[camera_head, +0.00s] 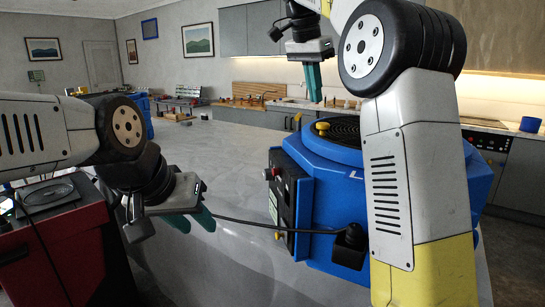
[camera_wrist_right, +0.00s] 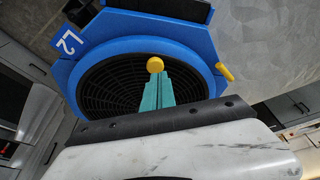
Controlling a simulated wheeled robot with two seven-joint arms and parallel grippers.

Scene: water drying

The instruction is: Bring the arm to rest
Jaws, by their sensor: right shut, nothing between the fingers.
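My right arm comes down from the upper right in the head view. Its gripper (camera_head: 314,84) hangs with the teal fingers together and empty, above and behind the blue machine (camera_head: 325,178). In the right wrist view, the shut fingers (camera_wrist_right: 157,92) appear in front of the machine's black round grille (camera_wrist_right: 105,82), near a yellow knob (camera_wrist_right: 155,65) in the picture. The head view shows no contact between them.
A black cable (camera_head: 270,225) runs from the machine's side leftward past my left gripper. A grey table (camera_head: 225,155) stretches behind. A red cabinet (camera_head: 60,260) is at the left.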

